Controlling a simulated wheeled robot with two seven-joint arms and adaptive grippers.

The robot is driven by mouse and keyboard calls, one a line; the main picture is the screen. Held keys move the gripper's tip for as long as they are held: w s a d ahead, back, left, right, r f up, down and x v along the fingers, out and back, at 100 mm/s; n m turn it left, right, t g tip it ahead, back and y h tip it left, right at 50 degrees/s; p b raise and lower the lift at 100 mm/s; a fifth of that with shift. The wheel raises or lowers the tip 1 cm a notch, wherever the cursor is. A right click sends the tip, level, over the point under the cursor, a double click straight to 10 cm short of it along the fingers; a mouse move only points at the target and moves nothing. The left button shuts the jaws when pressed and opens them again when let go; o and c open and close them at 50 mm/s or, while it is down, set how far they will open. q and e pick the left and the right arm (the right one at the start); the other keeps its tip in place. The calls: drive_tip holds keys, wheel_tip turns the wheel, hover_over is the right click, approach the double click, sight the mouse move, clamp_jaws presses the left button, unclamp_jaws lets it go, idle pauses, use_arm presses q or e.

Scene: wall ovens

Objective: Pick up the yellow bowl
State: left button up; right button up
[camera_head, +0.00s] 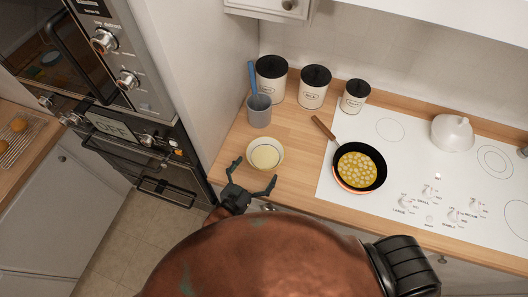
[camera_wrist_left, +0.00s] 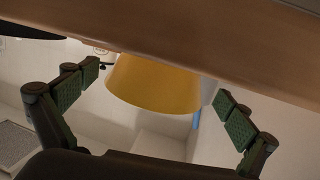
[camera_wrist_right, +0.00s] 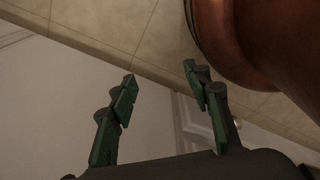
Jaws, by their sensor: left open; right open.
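The yellow bowl (camera_head: 265,154) sits upright on the wooden counter, pale inside, left of the stove. My left gripper (camera_head: 254,177) is open just in front of the bowl, with its fingers spread toward the bowl's two sides. In the left wrist view the bowl (camera_wrist_left: 155,85) shows between the open left fingers (camera_wrist_left: 155,88) and somewhat beyond them. The fingers appear apart from it. My right gripper (camera_wrist_right: 159,85) is open and empty, seen only in the right wrist view, low near the floor and cabinet fronts.
A grey cup with a blue utensil (camera_head: 259,111) stands behind the bowl. Black-lidded canisters (camera_head: 314,88) line the wall. A frying pan (camera_head: 359,167) with food is on the white stove (camera_head: 400,140), its handle pointing toward the canisters. A tall oven cabinet (camera_head: 185,70) bounds the left.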

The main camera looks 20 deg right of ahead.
sight(261, 166)
use_arm(q)
drive_tip(key=x, duration=0.6)
drive_tip(key=shift+w+d+f, duration=0.1)
drive_tip(key=c, duration=1.3)
use_arm(e)
drive_tip(key=shift+s+d, duration=0.1)
drive_tip(key=shift+s, duration=0.95)
drive_tip(key=shift+d, duration=0.15)
use_arm(q)
drive_tip(key=shift+r, duration=0.3)
use_arm(e)
drive_tip(key=shift+w+d+r, duration=0.1)
drive_tip(key=shift+r, duration=0.1)
